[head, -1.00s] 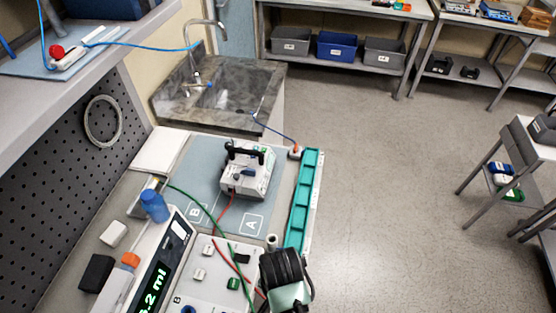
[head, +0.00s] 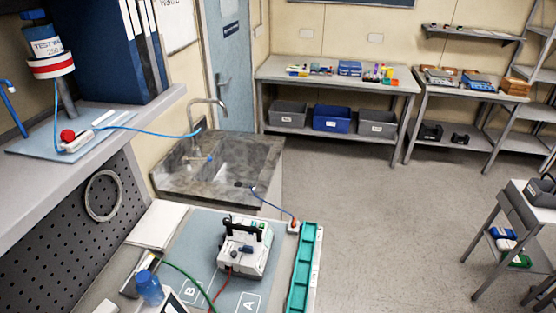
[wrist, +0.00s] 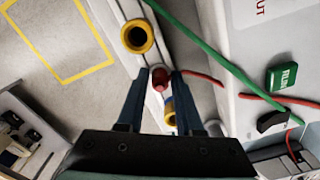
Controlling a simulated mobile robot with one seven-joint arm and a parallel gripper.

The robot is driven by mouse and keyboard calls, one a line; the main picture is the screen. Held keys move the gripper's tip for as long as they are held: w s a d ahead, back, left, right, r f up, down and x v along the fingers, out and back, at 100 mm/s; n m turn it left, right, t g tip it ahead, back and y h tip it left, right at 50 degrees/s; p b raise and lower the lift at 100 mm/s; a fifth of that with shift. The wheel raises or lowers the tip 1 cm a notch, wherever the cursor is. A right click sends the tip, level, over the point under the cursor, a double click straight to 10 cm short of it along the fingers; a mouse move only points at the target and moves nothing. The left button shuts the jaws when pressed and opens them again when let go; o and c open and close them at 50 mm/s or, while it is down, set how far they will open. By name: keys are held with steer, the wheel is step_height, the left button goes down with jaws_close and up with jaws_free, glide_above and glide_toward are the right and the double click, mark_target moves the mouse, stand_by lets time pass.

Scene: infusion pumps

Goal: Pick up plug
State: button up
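In the wrist view, my gripper (wrist: 159,76) has its two dark blue fingers apart. A small red rounded piece (wrist: 160,79) shows between the fingertips, with a gap on each side; I cannot tell for sure whether it is the plug. One yellow-rimmed dark socket (wrist: 137,36) lies just beyond the fingertips, and another yellow piece (wrist: 170,112) shows between the fingers. A red lead (wrist: 205,77) shows right of the right fingertip. My gripper is out of the head view.
A green cable (wrist: 210,50) crosses above a white panel right of my gripper, with a green labelled switch (wrist: 283,77). In the head view, a white pump (head: 245,247) stands on the grey-blue mat, left of a teal tray (head: 304,270). Open floor (head: 385,225) lies to the right.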

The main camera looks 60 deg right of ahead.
jaws_close()
steer(key=shift+r, duration=0.1)
